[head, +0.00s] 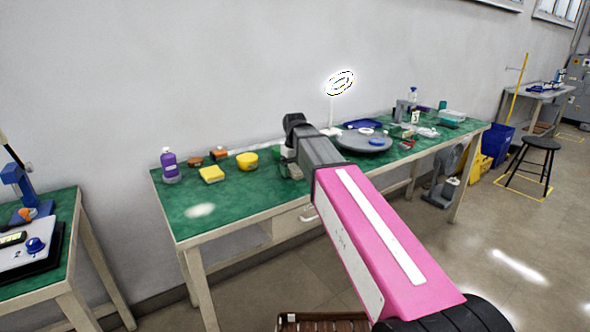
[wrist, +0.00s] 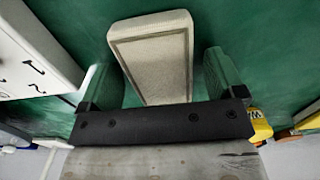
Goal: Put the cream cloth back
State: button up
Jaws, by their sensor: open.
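The cream cloth (wrist: 152,58) shows in the wrist view as a flat, folded pale rectangle with a darker line inside its border. It lies on the green tabletop. My gripper (wrist: 160,70) is open, with one finger on each side of the cloth and visible gaps between. The cloth's near end is hidden behind the dark gripper bar. In the head view my gripper (head: 291,170) is low over the green workbench (head: 235,205), and I cannot make out the cloth there behind my arm.
In the wrist view a white marked object (wrist: 35,55) stands close left, and a yellow object (wrist: 260,125) right. In the head view a purple bottle (head: 170,167), yellow sponge (head: 211,174) and yellow bowl (head: 247,161) stand left, a round grey tray (head: 350,143) right. The bench's front left is clear.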

aim_at(295, 168)
jog(key=shift+r, duration=0.15)
notch_tip(295, 168, up, 12)
dwell(0.5)
